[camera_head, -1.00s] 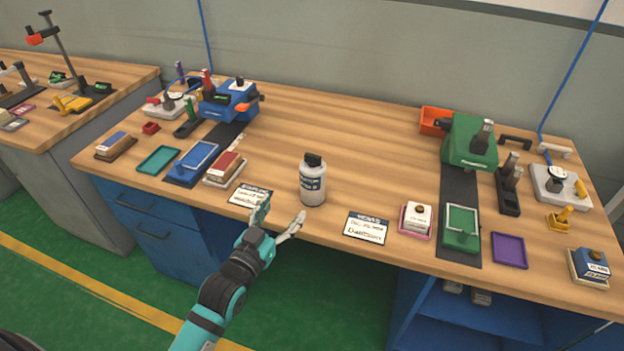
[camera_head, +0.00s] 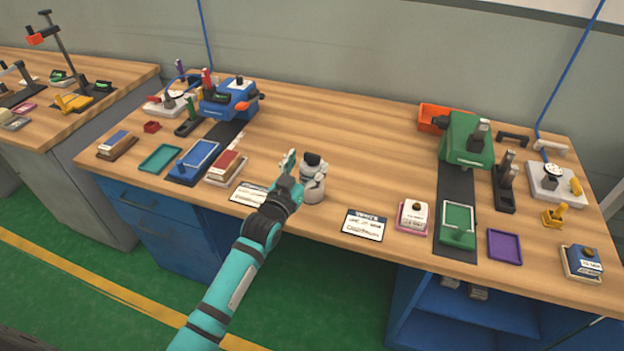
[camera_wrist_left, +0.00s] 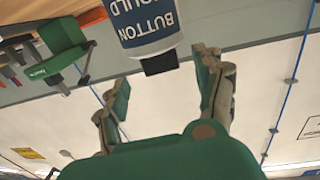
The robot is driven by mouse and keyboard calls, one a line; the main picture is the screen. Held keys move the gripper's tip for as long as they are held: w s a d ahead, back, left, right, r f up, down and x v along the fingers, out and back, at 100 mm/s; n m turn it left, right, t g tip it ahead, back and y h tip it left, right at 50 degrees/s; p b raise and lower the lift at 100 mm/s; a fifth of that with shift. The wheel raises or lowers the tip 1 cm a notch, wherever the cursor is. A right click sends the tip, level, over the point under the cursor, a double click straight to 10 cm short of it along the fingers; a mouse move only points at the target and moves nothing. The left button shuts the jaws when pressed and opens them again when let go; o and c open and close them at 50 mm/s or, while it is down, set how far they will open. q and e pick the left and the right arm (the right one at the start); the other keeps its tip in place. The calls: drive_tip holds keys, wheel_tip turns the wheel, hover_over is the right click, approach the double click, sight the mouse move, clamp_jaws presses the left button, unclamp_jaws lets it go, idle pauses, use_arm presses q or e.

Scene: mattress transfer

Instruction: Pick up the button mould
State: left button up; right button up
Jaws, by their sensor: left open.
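The button mould is a white bottle (camera_head: 314,190) with a dark cap and a dark blue label. It stands upright near the front edge of the wooden table. In the left wrist view the bottle (camera_wrist_left: 146,22) appears upside down with "BUTTON MOULD" on its label, its black cap close to the space between the fingertips. My left gripper (camera_head: 303,168) is open at the bottle's upper left, with one finger overlapping the bottle in the picture. The fingers (camera_wrist_left: 163,75) hold nothing in the wrist view. I cannot tell whether they touch the bottle. My right gripper is not in view.
White label cards (camera_head: 250,193) and (camera_head: 364,225) lie left and right of the bottle. A blue device (camera_head: 228,98) stands at the back left, a green press (camera_head: 465,142) at the right. The table behind the bottle is clear.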

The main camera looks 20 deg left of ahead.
sight(311, 157)
use_arm(q)
drive_tip(key=w, duration=0.4)
drive_tip(key=shift+d, duration=0.15)
drive_tip(key=shift+c, duration=0.4)
clamp_jaws()
drive_tip(key=shift+r, duration=0.15)
